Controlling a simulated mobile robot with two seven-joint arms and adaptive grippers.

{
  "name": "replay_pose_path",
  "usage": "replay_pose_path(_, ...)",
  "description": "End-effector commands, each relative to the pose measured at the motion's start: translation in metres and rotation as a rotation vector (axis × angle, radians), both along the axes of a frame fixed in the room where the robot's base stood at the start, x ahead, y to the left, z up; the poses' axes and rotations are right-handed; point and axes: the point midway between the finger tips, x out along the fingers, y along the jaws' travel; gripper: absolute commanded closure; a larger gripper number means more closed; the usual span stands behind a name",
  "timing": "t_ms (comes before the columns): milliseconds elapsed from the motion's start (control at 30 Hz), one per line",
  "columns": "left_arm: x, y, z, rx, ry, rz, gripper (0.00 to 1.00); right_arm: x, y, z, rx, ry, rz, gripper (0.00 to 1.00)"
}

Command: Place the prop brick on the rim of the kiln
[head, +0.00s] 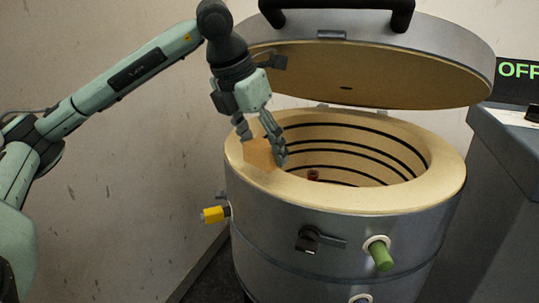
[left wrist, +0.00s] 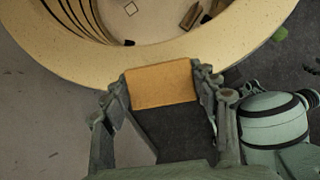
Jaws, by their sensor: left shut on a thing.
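The prop brick (head: 260,153) is a tan-orange block in my left gripper (head: 262,142), at the left part of the kiln's pale rim (head: 330,198). In the left wrist view the brick (left wrist: 160,84) sits between both fingers of the left gripper (left wrist: 162,88), its far edge overlapping the rim (left wrist: 75,62). Whether it touches the rim or is just above it, I cannot tell. The kiln (head: 345,235) is a round metal-clad drum, with its lid (head: 380,75) raised. My right gripper is not in view.
The lid's black handle (head: 337,15) is at the top. A yellow plug (head: 213,214) and a green peg (head: 380,255) stick out of the kiln's side. A grey cabinet (head: 505,160) with an OFF display (head: 518,70) stands at right. A small reddish object (head: 313,174) shows inside the kiln.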

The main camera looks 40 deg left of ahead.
Motion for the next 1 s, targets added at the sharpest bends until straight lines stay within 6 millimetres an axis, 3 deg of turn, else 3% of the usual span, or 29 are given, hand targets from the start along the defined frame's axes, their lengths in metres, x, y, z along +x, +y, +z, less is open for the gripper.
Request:
replay_pose_path(167,0.015,-0.003,0.001,0.0,0.001,-0.001,0.71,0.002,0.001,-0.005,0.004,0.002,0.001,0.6)
replay_pose_path(400,0.016,-0.002,-0.033,0.003,0.002,0.0,0.71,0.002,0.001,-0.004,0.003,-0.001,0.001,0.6)
replay_pose_path(867,0.016,-0.002,-0.039,0.001,0.0,-0.001,0.71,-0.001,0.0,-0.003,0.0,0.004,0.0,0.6)
replay_pose_path(900,0.016,-0.003,-0.039,0.001,0.0,-0.001,0.39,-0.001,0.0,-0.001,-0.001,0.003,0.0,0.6)
replay_pose_path(1000,0.016,-0.003,-0.038,0.001,0.001,-0.001,0.27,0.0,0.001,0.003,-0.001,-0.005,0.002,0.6)
